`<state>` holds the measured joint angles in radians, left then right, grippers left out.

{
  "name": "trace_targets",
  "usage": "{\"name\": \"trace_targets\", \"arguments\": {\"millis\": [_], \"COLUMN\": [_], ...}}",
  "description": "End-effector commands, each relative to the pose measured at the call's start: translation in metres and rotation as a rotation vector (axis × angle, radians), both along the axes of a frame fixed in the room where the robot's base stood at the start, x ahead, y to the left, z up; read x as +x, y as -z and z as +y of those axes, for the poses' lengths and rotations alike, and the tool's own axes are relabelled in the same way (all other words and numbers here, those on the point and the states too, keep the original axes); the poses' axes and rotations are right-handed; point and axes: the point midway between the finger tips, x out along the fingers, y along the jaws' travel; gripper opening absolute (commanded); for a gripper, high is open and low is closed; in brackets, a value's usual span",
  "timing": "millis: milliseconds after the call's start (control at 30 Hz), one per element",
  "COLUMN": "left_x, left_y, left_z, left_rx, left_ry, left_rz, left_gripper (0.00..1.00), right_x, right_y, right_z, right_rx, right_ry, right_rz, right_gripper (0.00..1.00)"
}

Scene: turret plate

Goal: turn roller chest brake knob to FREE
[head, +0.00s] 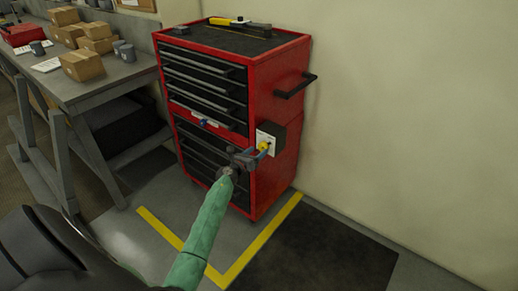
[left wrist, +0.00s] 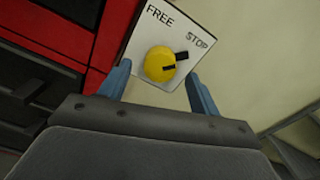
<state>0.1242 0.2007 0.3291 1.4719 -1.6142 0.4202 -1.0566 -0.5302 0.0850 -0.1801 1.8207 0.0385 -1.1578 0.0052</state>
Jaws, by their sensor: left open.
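The red roller chest (head: 278,88) stands against the wall. On its right side is a white brake plate (head: 267,138) with a yellow knob (head: 264,146). In the left wrist view the plate (left wrist: 135,45) reads FREE at the upper left and STOP at the upper right. The round yellow knob (left wrist: 159,65) has a black pointer toward the STOP side. My left gripper (head: 258,153) is open in front of the knob. Its blue fingers (left wrist: 158,70) show on either side of the knob; I cannot tell whether they touch it. My right gripper is not in view.
A black side handle (head: 295,86) juts out above the plate. A yellow tool (head: 228,21) lies on the chest top. A grey workbench (head: 105,78) with several cardboard boxes stands at left. Yellow floor tape (head: 262,240) runs before the chest. The floor at right is clear.

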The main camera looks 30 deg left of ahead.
Motion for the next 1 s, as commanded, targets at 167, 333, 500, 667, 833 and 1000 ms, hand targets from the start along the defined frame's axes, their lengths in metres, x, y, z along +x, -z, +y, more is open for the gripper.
{"name": "trace_targets", "arguments": {"millis": [167,333,500,667,833,1000], "left_x": [0.019,0.028,0.031,0.031,0.031,0.031], "left_y": [-0.002,-0.001,0.000,0.000,0.000,0.000], "left_z": [0.000,-0.001,-0.002,-0.002,-0.001,-0.001], "left_rx": [-0.002,-0.001,-0.001,-0.001,-0.001,-0.002], "left_ry": [-0.003,-0.001,-0.001,-0.001,-0.001,-0.001], "left_rz": [-0.001,-0.001,-0.001,-0.001,0.000,0.000], "left_gripper": [0.63,0.63,0.63,0.63,0.34,0.18], "right_x": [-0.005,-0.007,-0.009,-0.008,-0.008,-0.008], "right_y": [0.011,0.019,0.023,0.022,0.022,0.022], "right_z": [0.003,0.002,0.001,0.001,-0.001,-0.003], "right_rx": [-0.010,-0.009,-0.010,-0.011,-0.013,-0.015], "right_ry": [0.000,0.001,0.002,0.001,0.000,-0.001], "right_rz": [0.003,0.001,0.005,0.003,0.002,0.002], "right_gripper": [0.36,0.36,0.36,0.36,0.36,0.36]}}
